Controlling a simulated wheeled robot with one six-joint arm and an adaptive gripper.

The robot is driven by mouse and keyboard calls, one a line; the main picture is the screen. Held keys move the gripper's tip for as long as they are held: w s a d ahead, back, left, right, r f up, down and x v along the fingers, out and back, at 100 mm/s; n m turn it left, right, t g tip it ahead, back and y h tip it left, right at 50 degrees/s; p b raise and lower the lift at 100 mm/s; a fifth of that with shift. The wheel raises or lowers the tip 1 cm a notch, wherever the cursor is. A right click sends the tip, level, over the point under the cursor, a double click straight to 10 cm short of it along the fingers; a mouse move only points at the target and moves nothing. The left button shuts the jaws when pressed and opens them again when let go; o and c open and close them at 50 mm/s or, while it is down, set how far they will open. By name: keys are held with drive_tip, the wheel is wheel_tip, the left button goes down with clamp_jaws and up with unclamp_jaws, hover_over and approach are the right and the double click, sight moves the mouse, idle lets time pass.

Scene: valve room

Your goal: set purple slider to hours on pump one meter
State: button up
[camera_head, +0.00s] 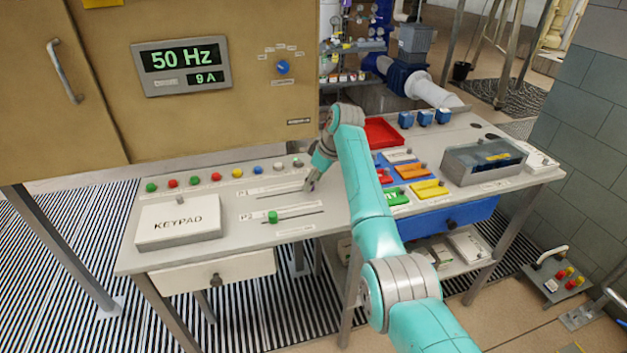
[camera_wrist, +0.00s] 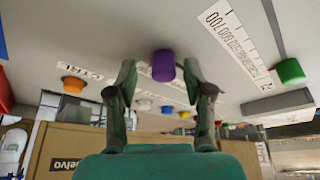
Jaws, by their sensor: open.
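The purple slider knob (camera_wrist: 163,65) shows in the wrist view at the fingertips of my gripper (camera_wrist: 159,78). The fingers are open, one on each side of the knob, apart from it as far as I can tell. In the head view my gripper (camera_head: 311,184) points down at the right end of the upper slider slot (camera_head: 275,194) on the console; the knob is hidden behind it there. The display panel (camera_head: 181,66) reads 50 Hz and 9 A. I cannot read which label marks hours.
A green slider knob (camera_head: 272,217) sits on the lower slot, close in front; it also shows in the wrist view (camera_wrist: 289,71). A keypad box (camera_head: 178,222) stands at left. Several coloured buttons line the back. A red tray (camera_head: 382,132) and coloured blocks lie right of my arm.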

drive_tip(key=v, duration=1.1)
drive_tip(key=shift+d+r, duration=0.2)
drive_tip(key=shift+r, duration=0.15)
